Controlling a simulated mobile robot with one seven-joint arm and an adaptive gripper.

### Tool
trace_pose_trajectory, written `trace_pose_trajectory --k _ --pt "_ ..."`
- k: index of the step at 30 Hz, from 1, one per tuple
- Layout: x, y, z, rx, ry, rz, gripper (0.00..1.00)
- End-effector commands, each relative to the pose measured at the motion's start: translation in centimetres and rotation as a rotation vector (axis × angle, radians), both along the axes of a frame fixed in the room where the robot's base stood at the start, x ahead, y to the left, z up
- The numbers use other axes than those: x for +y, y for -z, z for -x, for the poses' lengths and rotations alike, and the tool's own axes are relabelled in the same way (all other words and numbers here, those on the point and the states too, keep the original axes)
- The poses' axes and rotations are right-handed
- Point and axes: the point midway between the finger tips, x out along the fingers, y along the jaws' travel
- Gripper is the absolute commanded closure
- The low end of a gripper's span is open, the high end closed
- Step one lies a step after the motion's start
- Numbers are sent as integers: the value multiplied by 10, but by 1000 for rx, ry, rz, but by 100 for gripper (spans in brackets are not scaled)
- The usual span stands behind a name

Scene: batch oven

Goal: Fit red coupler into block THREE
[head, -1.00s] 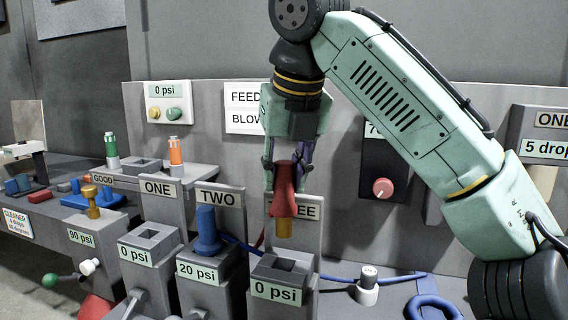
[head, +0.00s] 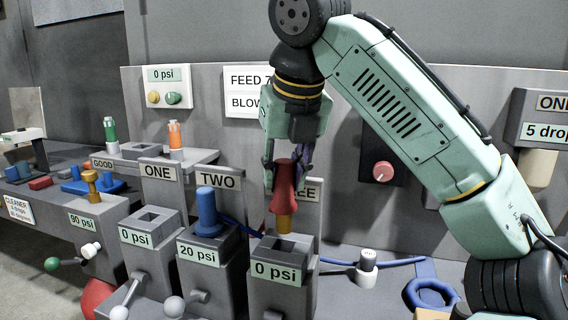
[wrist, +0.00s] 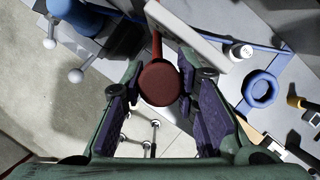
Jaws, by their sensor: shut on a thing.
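My gripper (head: 286,170) is shut on the red coupler (head: 284,188), which hangs upright with its brass end (head: 283,224) pointing down. In the head view the brass end appears just above or at the back edge of the square socket of block THREE (head: 282,290), whose plate reads 0 psi. Whether it touches the block cannot be told. In the wrist view the round red top of the coupler (wrist: 159,84) lies between the fingers (wrist: 160,100); the socket is hidden there. The coupler partly covers the THREE sign (head: 308,195).
Block TWO (head: 196,282) holds a blue coupler (head: 207,212) and reads 20 psi. Block ONE (head: 135,258) has an empty socket and reads 0 psi. A feed sign (head: 247,92) is on the panel behind.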

Motion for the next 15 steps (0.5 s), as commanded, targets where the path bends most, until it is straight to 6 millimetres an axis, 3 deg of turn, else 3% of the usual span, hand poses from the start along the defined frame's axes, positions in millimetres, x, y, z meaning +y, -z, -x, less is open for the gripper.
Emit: trace_pose_trajectory --k 15 --pt "0 24 0 -1 0 -1 100"
